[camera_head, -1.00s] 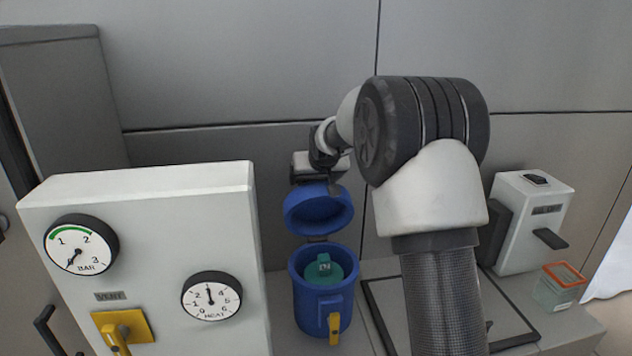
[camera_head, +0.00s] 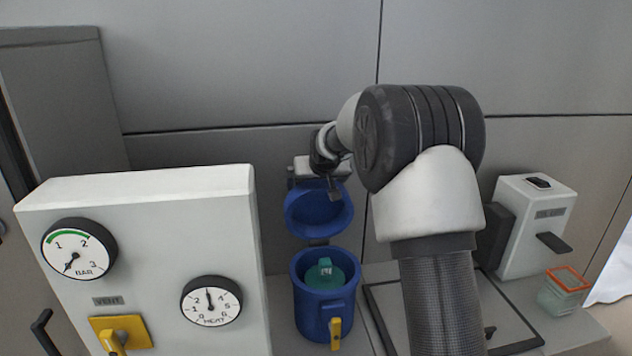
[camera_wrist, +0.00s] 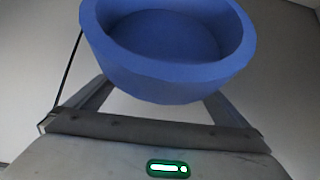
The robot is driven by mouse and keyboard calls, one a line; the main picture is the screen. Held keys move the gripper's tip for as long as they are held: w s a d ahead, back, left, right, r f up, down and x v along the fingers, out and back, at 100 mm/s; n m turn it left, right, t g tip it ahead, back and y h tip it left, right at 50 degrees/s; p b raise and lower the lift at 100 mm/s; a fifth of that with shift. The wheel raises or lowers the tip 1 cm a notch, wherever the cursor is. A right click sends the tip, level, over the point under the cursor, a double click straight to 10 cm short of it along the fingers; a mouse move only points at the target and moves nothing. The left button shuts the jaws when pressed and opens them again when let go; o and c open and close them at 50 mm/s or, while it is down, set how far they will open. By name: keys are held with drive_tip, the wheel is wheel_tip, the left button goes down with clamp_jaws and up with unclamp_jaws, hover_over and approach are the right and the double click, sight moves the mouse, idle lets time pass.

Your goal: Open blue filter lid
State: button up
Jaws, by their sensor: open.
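The blue filter housing (camera_head: 312,316) stands on the counter with its mouth uncovered and a teal insert (camera_head: 324,274) inside. Its blue lid (camera_head: 319,214) is swung up at the back of the rim, its hollow underside facing the head camera. My gripper (camera_head: 314,184) is open at the lid's upper edge. In the wrist view, the lid (camera_wrist: 168,80) fills the upper middle, with the fingers spread on either side and partly hidden behind it. I cannot tell whether they touch it. A yellow handle (camera_head: 335,332) sits on the housing's front.
A white panel (camera_head: 150,270) with two gauges and a yellow valve stands close at left. At right are a white machine (camera_head: 530,228) and a small orange-rimmed container (camera_head: 563,292). A grey wall is behind the lid. My arm hides part of the counter.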

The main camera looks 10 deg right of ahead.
drive_tip(key=b+v, duration=0.1)
drive_tip(key=v, duration=1.6)
drive_tip(key=shift+b, duration=0.3)
drive_tip(key=shift+s, duration=0.15)
drive_tip(key=shift+c, duration=0.4)
drive_tip(key=shift+r, duration=0.15)
drive_tip(key=c, duration=0.4)
drive_tip(key=w+r+g+p, duration=0.1)
drive_tip(key=w+p, duration=0.1)
drive_tip(key=w, duration=0.1)
drive_tip(key=w+r+g+p, duration=0.1)
drive_tip(key=w+p, duration=0.1)
drive_tip(key=w, duration=0.1)
drive_tip(key=w+r+g+p, duration=0.1)
drive_tip(key=w+p, duration=0.1)
drive_tip(key=w, duration=0.1)
drive_tip(key=shift+w+d+g, duration=0.2)
drive_tip(key=shift+w+g, duration=0.1)
clamp_jaws()
drive_tip(key=shift+w+f+g+p, duration=0.25)
drive_tip(key=shift+w+g+p, duration=0.25)
drive_tip(key=shift+g+p, duration=0.5)
